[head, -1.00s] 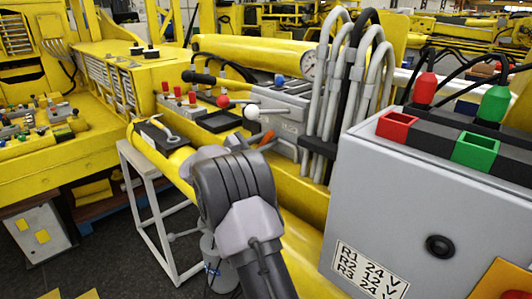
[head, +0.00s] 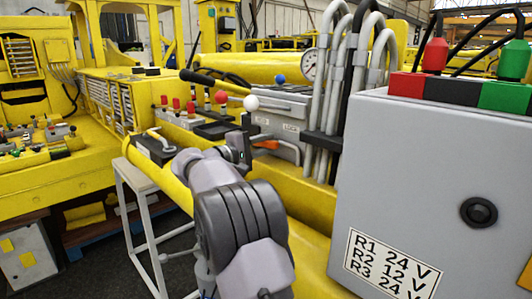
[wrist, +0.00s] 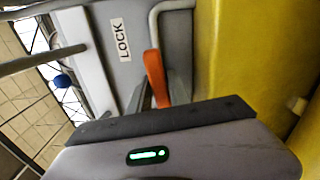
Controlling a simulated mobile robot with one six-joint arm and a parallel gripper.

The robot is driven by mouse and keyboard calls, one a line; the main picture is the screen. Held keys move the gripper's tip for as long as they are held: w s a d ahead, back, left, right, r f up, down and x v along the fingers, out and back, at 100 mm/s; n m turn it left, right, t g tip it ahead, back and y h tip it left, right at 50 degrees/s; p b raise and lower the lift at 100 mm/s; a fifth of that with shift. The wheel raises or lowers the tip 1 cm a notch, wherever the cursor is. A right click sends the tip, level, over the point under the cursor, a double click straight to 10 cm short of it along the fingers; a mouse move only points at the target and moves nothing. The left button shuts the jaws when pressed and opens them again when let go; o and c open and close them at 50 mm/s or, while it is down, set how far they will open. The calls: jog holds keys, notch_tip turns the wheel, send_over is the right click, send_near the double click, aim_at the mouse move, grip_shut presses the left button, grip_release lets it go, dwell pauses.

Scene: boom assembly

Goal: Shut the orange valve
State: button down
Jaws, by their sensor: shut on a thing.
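The orange valve (head: 266,145) shows as a short orange handle on the front of the grey valve block (head: 287,152) in the head view. In the wrist view the orange valve (wrist: 155,78) stands upright in the picture, below the LOCK label (wrist: 121,40). My gripper (head: 248,147) is at the handle, partly covering it in the head view. In the wrist view my gripper (wrist: 158,98) has its grey fingers on both sides of the handle's lower end and is shut on it. The wrist housing hides the finger bases.
A white-knobbed lever (head: 251,103) and a red-knobbed lever (head: 221,97) rise close to my gripper. Grey hoses (head: 325,95) stand to the right. A large grey box (head: 415,190) fills the right side. The yellow boom (head: 300,225) lies below the valve block.

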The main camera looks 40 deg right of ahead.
jog(key=shift+f+m+b, duration=0.1)
jog(key=shift+m+b, duration=0.35)
jog(key=shift+m, duration=0.15)
jog(key=c, duration=1.3)
grip_release()
jog(key=shift+a, duration=0.1)
jog(key=a+p, duration=0.1)
jog(key=a, duration=0.4)
jog(key=s+a+p, duration=0.1)
jog(key=a, duration=0.5)
jog(key=a+p, duration=0.1)
jog(key=a, duration=0.5)
jog(key=shift+s+a, duration=0.15)
jog(key=shift+s, duration=0.05)
